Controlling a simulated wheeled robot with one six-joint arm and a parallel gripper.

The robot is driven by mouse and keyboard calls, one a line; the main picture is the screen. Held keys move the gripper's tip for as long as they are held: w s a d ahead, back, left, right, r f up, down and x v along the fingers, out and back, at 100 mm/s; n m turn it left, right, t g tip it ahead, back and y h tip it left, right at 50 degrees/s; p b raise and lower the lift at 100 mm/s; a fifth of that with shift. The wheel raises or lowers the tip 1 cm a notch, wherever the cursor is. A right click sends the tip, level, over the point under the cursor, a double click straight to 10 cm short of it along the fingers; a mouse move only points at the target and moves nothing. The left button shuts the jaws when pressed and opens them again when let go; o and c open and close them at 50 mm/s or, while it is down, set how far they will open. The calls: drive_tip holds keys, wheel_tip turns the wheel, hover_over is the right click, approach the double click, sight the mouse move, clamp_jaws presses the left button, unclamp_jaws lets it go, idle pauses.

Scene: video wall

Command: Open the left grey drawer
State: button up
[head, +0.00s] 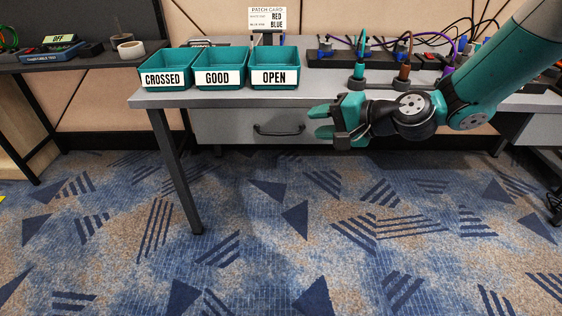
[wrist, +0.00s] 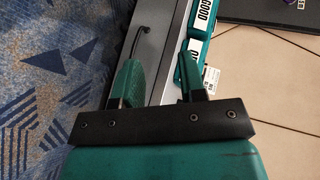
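The left grey drawer (head: 225,126) is under the grey table, its front looking flush and shut. Its dark bar handle (head: 279,131) is in the middle of the head view. My gripper (head: 319,121) is open and empty, just right of the handle, its fingers pointing left. In the wrist view my gripper (wrist: 160,62) shows its two green fingers spread apart. The handle (wrist: 135,45) runs up past the left finger, which hides part of its lower end. I cannot tell whether they touch.
Teal bins marked CROSSED (head: 166,80), GOOD (head: 219,79) and OPEN (head: 275,77) stand on the table above the drawer. A table leg (head: 175,170) is at the left. A second grey front (head: 543,129) is at the right. The carpet before the drawer is clear.

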sight(283, 135)
drive_tip(key=w+d+f+m+t+b, duration=0.2)
drive_tip(key=w+f+m, duration=0.1)
drive_tip(key=f, duration=0.3)
drive_tip(key=w+d+f+m+t+b, duration=0.2)
drive_tip(key=w+f, duration=0.1)
drive_tip(key=f, duration=0.3)
drive_tip(key=shift+m+h, duration=0.3)
drive_tip(key=b+x, duration=0.1)
drive_tip(key=x, duration=0.7)
drive_tip(key=b+x, duration=0.1)
drive_tip(key=x, duration=0.8)
drive_tip(key=shift+a, duration=0.45)
clamp_jaws()
